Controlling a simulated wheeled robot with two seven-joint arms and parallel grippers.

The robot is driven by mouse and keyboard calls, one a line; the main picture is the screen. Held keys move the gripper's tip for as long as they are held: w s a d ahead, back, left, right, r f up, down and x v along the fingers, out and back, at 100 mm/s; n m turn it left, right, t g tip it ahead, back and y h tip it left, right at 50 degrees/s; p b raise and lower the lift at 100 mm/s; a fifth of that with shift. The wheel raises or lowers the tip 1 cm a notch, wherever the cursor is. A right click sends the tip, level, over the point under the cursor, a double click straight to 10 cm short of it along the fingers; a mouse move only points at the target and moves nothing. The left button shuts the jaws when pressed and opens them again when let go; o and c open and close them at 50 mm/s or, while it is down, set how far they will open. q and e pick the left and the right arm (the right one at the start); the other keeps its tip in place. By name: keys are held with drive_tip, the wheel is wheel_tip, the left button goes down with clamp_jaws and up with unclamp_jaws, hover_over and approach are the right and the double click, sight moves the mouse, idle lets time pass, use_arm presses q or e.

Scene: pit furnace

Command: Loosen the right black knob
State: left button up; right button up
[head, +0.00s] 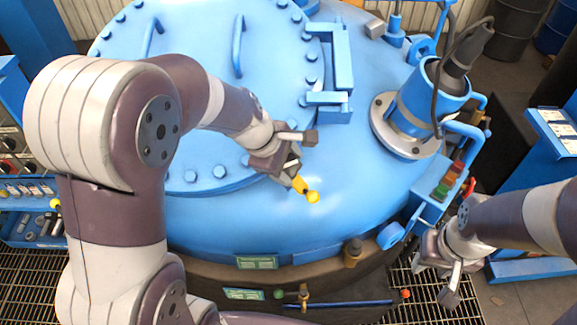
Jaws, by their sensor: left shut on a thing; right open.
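I cannot pick out a right black knob with certainty. A small dark brownish knob-like fitting (353,248) stands at the furnace's lower front rim. My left gripper (290,160) is over the blue furnace top, shut on a small yellow-ended object (305,189). The jaws hide the rest of this object. My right gripper (438,279) is open and empty at the lower right, beside the furnace and above the floor grating. It is to the right of the dark fitting and apart from it.
The blue furnace lid (210,60) has bolts and handles. A flanged cylinder (415,105) with a cable stands at the right. Coloured indicator lights (448,180) sit on the furnace's right side. A blue rod (335,303) lies low in front. A tool shelf (22,215) stands at the left.

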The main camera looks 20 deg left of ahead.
use_arm(q)
drive_tip(key=shift+s+f+n, duration=0.2)
drive_tip(key=shift+f+n, duration=0.2)
drive_tip(key=shift+n, duration=0.5)
drive_tip(key=o, duration=0.8)
drive_tip(key=shift+o, duration=1)
drive_tip(key=shift+w+a+r+t, duration=0.15)
drive_tip(key=shift+w+t, duration=0.05)
drive_tip(key=shift+t, duration=0.1)
drive_tip(key=b+v, duration=0.1)
drive_tip(key=v, duration=1.1)
drive_tip(key=shift+r, duration=0.25)
drive_tip(key=shift+a, duration=0.1)
